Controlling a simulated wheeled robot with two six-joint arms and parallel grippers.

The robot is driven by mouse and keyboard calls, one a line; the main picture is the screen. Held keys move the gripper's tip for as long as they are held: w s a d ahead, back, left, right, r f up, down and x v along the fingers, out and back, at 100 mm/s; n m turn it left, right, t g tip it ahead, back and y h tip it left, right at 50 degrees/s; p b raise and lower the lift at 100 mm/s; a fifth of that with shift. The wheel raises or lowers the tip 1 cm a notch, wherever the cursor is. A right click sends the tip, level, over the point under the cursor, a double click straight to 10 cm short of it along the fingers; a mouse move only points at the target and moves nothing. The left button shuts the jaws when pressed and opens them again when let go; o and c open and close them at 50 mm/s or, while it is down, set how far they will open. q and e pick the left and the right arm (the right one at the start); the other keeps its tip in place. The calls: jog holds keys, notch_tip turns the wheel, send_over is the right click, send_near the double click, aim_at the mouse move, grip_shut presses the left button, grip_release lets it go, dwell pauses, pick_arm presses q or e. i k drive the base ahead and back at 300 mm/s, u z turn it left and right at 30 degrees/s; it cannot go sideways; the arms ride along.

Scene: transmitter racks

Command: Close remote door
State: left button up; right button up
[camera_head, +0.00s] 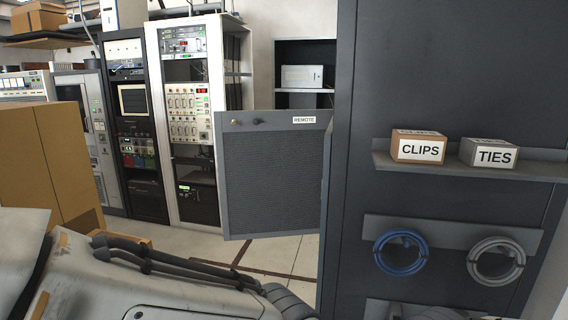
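The remote door (274,178) is a dark grey panel with a mesh face and a white label reading REMOTE (304,120). It stands open, sticking out to the left from the edge of the tall dark grey cabinet (440,80). A small knob (258,121) and a brass-coloured fitting (234,122) sit along its top edge. The cabinet's opening behind the door is hidden. My arm fills the lower left, in front of and below the door. Neither gripper shows.
Below hang a blue cable coil (399,252) and a grey coil (496,261). Cardboard boxes (40,155) stand left. Equipment racks (188,120) stand behind, with open floor before them.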

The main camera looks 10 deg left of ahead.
aim_at(270, 162)
jog(key=i, duration=0.55)
jog(key=u, duration=0.5)
jog(key=k, duration=0.65)
jog(key=u, duration=0.7)
jog(key=i, duration=1.85)
jog(key=z, duration=0.6)
